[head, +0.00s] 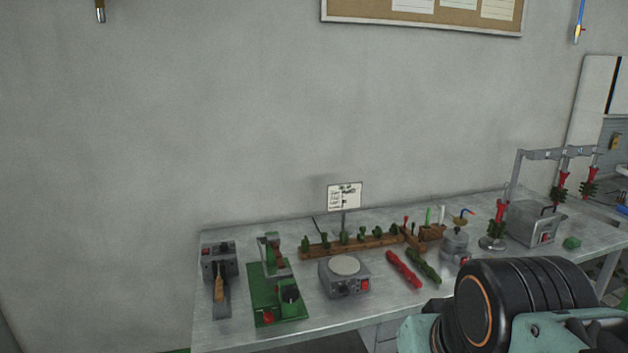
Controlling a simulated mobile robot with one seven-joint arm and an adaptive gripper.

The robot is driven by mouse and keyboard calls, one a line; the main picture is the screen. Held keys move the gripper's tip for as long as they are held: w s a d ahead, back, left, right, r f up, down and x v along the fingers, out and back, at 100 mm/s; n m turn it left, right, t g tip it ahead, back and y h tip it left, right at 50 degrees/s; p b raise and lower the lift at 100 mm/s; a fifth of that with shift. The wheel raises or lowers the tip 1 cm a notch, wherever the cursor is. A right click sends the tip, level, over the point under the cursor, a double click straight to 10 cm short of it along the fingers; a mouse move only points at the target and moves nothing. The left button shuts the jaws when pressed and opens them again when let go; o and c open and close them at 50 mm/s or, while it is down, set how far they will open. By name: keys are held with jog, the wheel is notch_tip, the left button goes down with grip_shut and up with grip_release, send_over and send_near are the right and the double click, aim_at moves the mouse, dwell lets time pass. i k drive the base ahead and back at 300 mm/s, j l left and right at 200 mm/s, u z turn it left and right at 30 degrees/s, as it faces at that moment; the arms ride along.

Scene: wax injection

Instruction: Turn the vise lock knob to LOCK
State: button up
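A green fixture (265,306) stands on the bench toward its left end, with a raised green and grey part at its back. I cannot read any LOCK marking, nor tell which of these knobs is the vise lock. My arm fills the lower right corner, well to the right of the fixture. Dark parts at the picture's edge there may belong to my gripper; its fingertips cannot be made out. Nothing of mine touches the fixture.
The grey bench (225,335) stands against the wall. Left of the fixture is a grey box with a wooden-handled tool (219,290). Right of it are a round-topped heater (345,267), red (403,269) and green (423,266) pieces, and a wooden rack (352,246).

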aim_at(268, 317)
jog(key=u, duration=0.7)
jog(key=i+l, duration=0.3)
jog(key=l, duration=0.2)
jog(key=l+z, duration=0.1)
jog(key=l, duration=0.35)
jog(key=i+j, duration=0.1)
jog(key=j, duration=0.15)
